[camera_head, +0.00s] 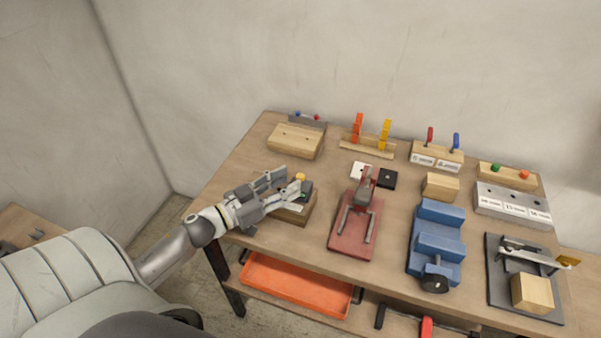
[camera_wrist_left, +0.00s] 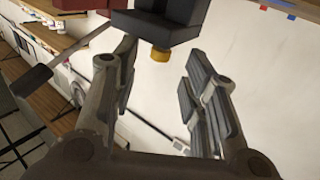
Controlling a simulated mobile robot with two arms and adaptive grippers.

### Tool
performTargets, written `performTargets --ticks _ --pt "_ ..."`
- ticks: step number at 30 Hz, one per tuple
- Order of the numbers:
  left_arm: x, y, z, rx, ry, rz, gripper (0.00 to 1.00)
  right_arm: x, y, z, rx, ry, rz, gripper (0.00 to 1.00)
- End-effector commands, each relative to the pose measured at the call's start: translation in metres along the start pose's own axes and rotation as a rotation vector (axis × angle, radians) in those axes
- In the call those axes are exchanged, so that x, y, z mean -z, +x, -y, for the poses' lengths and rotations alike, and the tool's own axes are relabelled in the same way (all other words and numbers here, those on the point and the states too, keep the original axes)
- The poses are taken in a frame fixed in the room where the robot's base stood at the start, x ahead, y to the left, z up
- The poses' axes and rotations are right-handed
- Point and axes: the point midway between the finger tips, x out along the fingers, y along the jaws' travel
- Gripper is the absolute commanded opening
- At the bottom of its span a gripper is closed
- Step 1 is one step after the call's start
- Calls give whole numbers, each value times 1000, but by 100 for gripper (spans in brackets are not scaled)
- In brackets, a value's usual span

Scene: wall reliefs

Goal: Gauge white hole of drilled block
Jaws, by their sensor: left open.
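My left gripper (camera_head: 290,182) is open at the front left of the table. A wooden block (camera_head: 299,213) there carries a dark grey piece (camera_head: 306,190) with a yellow knob (camera_head: 300,177), partly hidden by the gripper. In the left wrist view the yellow knob (camera_wrist_left: 160,54) shows between the open fingers (camera_wrist_left: 160,72), with no visible contact. A grey metal block (camera_head: 513,205) with white labels lies at the right; holes in it are too small to make out. I cannot tell which hole is the white one. My right gripper is not in view.
A red fixture (camera_head: 350,232) and a blue vise-like fixture (camera_head: 436,240) stand mid-table. A dark plate with a clamp (camera_head: 528,262) is at the right. Wooden racks with coloured pegs (camera_head: 370,145) line the back. An orange tray (camera_head: 296,284) sits below the tabletop.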

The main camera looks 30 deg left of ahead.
Motion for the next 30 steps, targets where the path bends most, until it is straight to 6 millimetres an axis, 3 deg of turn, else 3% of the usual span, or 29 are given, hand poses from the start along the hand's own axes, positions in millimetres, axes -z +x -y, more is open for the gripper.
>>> performTargets --ticks 3,9,22,30 --pt "2 20 0 0 0 -3 41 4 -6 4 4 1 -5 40" --pt "1 40 0 1 0 0 41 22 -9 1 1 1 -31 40" --pt "-1 47 0 1 0 1 41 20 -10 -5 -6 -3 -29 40" --pt "-1 47 0 0 0 1 6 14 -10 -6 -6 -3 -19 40"
